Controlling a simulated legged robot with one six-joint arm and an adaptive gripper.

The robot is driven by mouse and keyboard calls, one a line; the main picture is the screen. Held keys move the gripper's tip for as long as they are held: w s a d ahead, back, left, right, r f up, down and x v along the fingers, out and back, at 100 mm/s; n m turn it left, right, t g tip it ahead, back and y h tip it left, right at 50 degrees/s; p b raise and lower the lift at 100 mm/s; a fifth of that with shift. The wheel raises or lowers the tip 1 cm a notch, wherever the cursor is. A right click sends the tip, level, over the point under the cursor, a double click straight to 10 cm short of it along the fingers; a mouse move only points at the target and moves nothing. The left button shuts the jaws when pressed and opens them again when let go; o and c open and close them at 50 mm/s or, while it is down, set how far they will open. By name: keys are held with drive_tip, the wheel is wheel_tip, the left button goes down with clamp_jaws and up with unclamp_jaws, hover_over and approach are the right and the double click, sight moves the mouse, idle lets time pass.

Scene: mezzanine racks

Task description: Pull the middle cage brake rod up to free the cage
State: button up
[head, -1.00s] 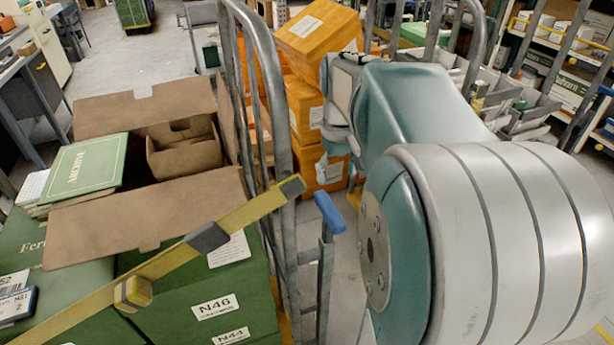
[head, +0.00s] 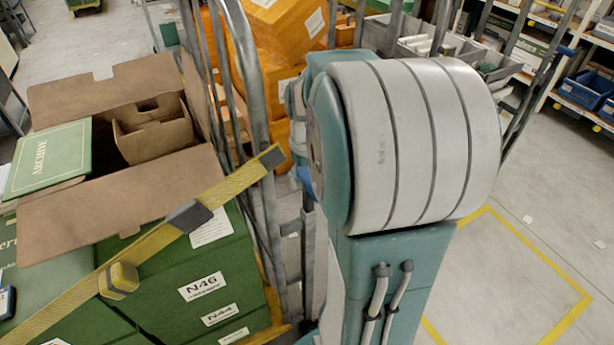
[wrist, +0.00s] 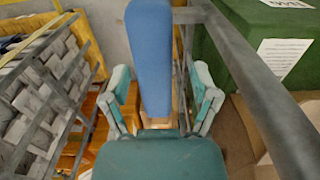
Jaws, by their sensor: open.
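The brake rod's blue handle (wrist: 150,55) stands large in the middle of the wrist view. My gripper (wrist: 161,88) is open, with one teal finger on each side of the handle in the picture. I cannot tell whether either finger touches it. In the head view only a small bit of the blue handle (head: 306,180) shows beside my arm, above the grey metal rod post (head: 308,245). The cage's grey tube frame (head: 252,90) stands just left of the handle.
Left in the head view, green boxes (head: 205,270) and an open brown carton (head: 130,195) lie under a yellow strap (head: 155,247). Orange boxes (head: 282,35) stand behind. Floor with a yellow outline (head: 540,262) is clear at the right. A grey bar (wrist: 270,95) crosses the wrist view's right side.

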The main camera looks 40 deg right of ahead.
drive_tip(key=shift+d, duration=0.2)
drive_tip(key=shift+c, duration=0.6)
drive_tip(key=shift+d, duration=0.15)
clamp_jaws()
wheel_tip(320, 180, up, 6)
drive_tip(key=shift+o, duration=0.6)
unclamp_jaws()
drive_tip(key=shift+r, duration=0.1)
